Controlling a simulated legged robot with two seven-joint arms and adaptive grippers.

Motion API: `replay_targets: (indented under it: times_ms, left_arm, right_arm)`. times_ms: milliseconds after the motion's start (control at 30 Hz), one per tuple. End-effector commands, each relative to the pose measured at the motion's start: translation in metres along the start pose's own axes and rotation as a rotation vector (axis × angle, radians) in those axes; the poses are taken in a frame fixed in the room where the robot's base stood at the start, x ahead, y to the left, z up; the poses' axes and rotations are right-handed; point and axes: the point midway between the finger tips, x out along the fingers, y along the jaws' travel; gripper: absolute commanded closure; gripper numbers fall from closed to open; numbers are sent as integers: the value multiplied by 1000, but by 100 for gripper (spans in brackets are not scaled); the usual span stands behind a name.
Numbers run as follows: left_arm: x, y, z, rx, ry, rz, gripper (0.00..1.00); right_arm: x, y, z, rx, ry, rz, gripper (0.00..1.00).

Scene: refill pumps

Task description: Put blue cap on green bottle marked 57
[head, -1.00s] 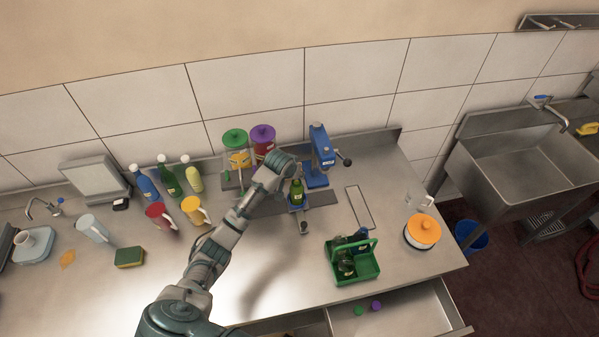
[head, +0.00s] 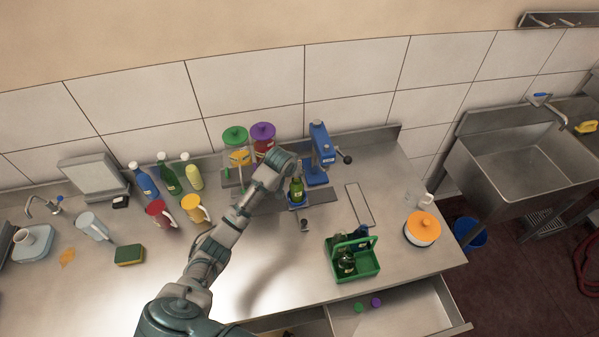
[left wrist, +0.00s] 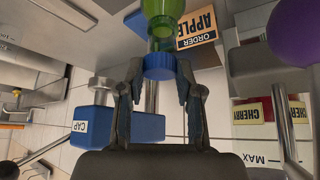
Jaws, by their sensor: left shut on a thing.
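The green bottle (head: 297,187) stands upright on a small blue holder at the middle of the counter, in front of the blue press. In the left wrist view, which is upside down, its green body and neck (left wrist: 162,18) show at the top. The blue cap (left wrist: 159,67) is at the mouth of the neck, in line with it. I cannot tell whether it is fully seated. My left gripper (left wrist: 160,76) is shut on the blue cap, one finger on each side. The bottle's number is not readable. My right gripper is not in view.
The blue press (head: 321,155) stands close to the right of the bottle. Dispensers with a green lid (head: 235,136) and a purple lid (head: 262,131) stand behind my wrist. A green caddy (head: 372,272) holds dark bottles. The open drawer (head: 410,315) holds green and purple caps.

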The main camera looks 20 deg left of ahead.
Motion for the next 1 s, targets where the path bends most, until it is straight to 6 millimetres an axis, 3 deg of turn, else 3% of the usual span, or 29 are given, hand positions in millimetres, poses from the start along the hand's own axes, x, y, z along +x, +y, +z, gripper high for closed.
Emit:
replay_targets:
  times_ms: [300,800,1000]
  left_arm:
    - [-1,0,-2,4,1,-5,75]
    - [0,-13,-2,1,1,-3,75]
    - [0,-14,-2,1,1,-2,75]
  right_arm:
    - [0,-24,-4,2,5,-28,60]
    - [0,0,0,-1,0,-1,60]
    - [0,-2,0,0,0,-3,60]
